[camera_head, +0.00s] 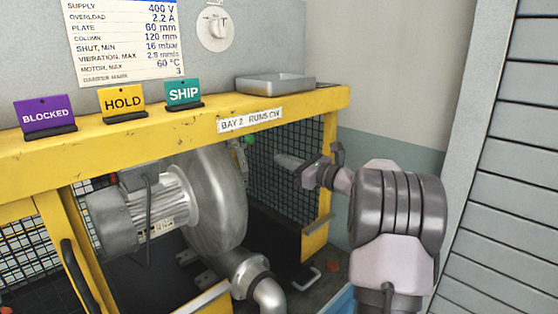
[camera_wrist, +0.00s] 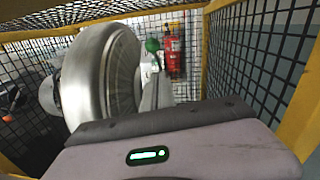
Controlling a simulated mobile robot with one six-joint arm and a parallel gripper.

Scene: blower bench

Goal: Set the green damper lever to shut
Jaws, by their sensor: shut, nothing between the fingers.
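The green damper lever shows as a small green knob (camera_head: 248,139) just right of the blower housing (camera_head: 222,195), under the yellow top beam. In the wrist view the green knob (camera_wrist: 152,45) stands upright beside the right side of the housing (camera_wrist: 102,75). Which setting the lever is in cannot be read. My gripper (camera_head: 284,161) is shut and empty. It points left inside the frame opening, to the right of the knob and a little lower in the head view, apart from it. In the wrist view my gripper's body fills the bottom and its fingertips are hidden.
A yellow beam (camera_head: 180,130) runs above the blower, carrying BLOCKED (camera_head: 45,112), HOLD (camera_head: 122,101) and SHIP (camera_head: 184,92) signs and a grey tray (camera_head: 275,84). A yellow post (camera_head: 318,236) and black mesh (camera_wrist: 262,45) flank the opening. A red extinguisher (camera_wrist: 174,55) shows behind.

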